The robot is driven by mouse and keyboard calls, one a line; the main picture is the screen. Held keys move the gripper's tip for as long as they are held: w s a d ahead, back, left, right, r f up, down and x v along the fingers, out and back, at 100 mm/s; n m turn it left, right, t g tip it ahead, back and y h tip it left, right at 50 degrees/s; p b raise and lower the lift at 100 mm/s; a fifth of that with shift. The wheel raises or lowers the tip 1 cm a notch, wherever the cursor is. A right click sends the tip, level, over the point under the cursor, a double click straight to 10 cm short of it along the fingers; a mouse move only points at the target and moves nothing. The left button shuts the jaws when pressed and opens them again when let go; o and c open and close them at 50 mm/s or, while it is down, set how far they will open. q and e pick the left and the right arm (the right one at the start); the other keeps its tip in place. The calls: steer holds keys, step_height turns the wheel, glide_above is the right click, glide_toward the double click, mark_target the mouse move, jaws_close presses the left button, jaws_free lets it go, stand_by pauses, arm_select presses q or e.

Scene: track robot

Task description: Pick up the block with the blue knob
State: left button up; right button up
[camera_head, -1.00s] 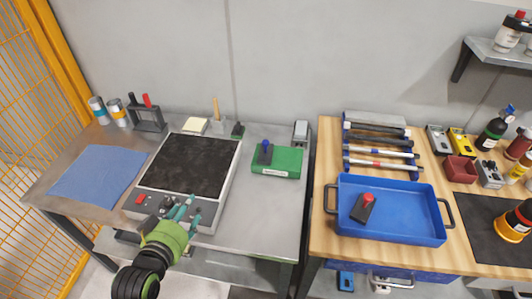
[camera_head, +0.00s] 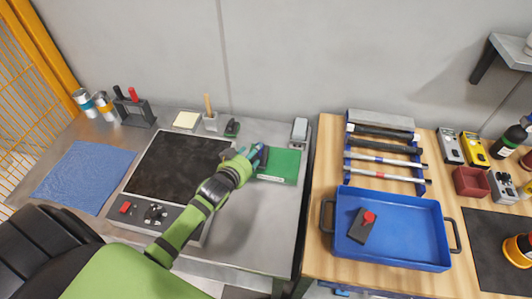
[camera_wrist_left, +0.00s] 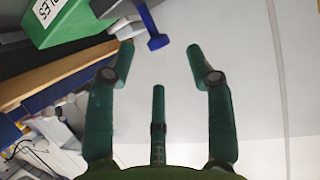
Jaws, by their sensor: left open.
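The block with the blue knob (camera_wrist_left: 155,38) stands on the green pad (camera_head: 284,168). In the head view my left gripper (camera_head: 250,153) is beside it and partly hides it. In the left wrist view, part of its grey body shows at the top edge, with the blue knob sticking out. My left gripper (camera_wrist_left: 160,55) is open and empty there, with the knob just ahead of and between its spread teal fingertips. I cannot tell whether the fingers touch it. My right gripper is not in view.
A similar dark block with a red knob (camera_head: 369,218) lies in the blue tray (camera_head: 400,259) on the wooden bench. A dark-topped device (camera_head: 175,165) sits under my left arm.

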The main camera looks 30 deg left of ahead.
mark_target(259, 158)
arm_select(q)
steer(key=shift+p+x, duration=0.4)
steer(key=shift+x, duration=2.25)
steer(key=shift+d, duration=0.15)
jaws_close()
steer(key=shift+r, duration=0.1)
